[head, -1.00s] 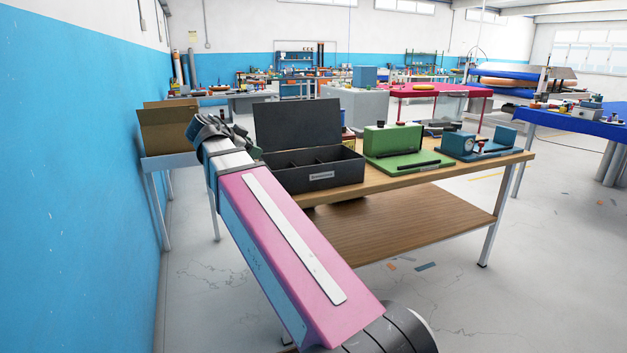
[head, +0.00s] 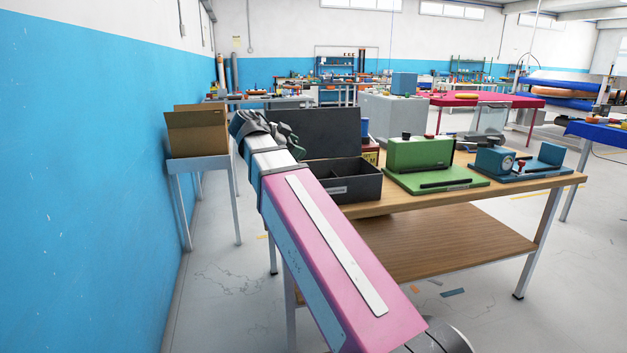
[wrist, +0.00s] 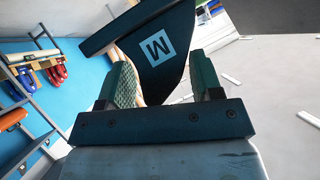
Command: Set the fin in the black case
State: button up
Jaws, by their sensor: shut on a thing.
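The fin (wrist: 160,42) is dark, with a white square marked M, and fills the upper middle of the wrist view. My gripper (wrist: 160,82) is shut on it, with a green textured pad on each side. In the head view my gripper (head: 282,140) is at the far end of my pink arm, in front of the case's left part; the fin is not clear there. The black case (head: 352,187) stands open on the wooden table, lid raised at the back and dividers inside. My arm hides its left end.
A green device (head: 420,153) and a blue device (head: 494,160) stand on the wooden table (head: 540,178) right of the case. A cardboard box (head: 197,133) sits on a small table at left, by the blue wall (head: 90,180).

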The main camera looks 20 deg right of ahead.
jog(key=w+f, duration=1)
jog(key=shift+d, duration=0.4)
jog(key=shift+w+f, duration=0.1)
jog(key=shift+f, duration=0.6)
jog(key=o, duration=0.9)
jog(key=shift+o, duration=0.2)
jog(key=shift+r, duration=0.15)
jog(key=v, duration=1.2)
jog(key=shift+r, duration=0.45)
